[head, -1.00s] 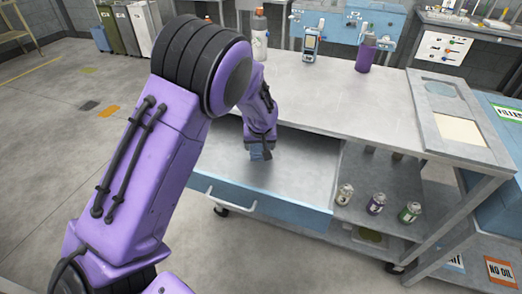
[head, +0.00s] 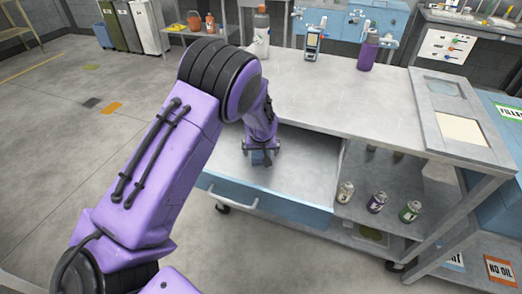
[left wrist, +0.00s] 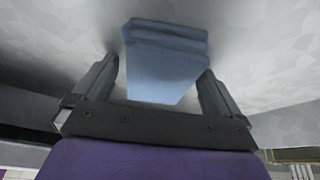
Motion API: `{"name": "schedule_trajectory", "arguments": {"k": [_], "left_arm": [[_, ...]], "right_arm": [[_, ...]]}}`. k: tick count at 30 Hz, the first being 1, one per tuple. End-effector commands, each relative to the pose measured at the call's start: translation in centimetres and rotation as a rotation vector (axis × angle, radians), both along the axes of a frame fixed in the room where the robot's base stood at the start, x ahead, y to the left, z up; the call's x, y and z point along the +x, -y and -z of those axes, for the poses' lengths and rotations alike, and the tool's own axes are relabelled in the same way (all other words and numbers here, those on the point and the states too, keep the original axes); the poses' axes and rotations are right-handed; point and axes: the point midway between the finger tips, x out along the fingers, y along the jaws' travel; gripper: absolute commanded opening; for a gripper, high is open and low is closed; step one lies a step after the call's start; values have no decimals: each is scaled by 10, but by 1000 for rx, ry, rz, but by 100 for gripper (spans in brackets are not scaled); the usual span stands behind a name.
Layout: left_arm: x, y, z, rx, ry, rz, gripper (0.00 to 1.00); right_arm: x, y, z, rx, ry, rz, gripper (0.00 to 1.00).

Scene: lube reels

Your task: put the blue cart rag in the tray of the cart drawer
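The blue cart rag (head: 261,158) is in the open cart drawer, at the grey tray floor (head: 300,170), towards its back left part. My left gripper (head: 260,149) is just above it, pointing down, with its fingers spread on either side. The left wrist view shows the folded rag (left wrist: 165,60) between and beyond the two fingers of my left gripper (left wrist: 157,85), with a gap on each side. The arm hides part of the drawer's left side. My right gripper is not in view.
The drawer has a blue front with a pale handle (head: 232,196). The cart's worktop (head: 340,100) overhangs the drawer's back. A purple bottle (head: 368,51), a handheld device (head: 313,43) and a grey bottle (head: 261,32) stand on it. Several cans (head: 377,202) stand on the shelf at right.

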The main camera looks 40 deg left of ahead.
Motion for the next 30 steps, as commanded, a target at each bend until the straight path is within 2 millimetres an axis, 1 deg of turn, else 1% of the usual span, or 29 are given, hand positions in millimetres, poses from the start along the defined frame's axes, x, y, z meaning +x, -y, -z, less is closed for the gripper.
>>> {"name": "schedule_trajectory", "arguments": {"k": [2,5,8,12,15,18,23,30], "left_arm": [[0,0,-1,-1,-1,0,99],[-2,2,-10,0,1,0,99],[-8,6,-30,0,4,0,99],[-20,15,-66,1,3,0,99],[-27,20,-87,0,4,1,99],[-32,24,-103,0,2,-1,99],[-37,27,-114,-1,-1,-1,99],[-37,27,-114,-1,-1,0,99]], "right_arm": [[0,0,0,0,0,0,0],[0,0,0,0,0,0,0],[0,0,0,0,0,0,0],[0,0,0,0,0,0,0],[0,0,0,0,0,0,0],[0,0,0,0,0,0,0],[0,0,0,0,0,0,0],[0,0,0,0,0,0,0]]}}
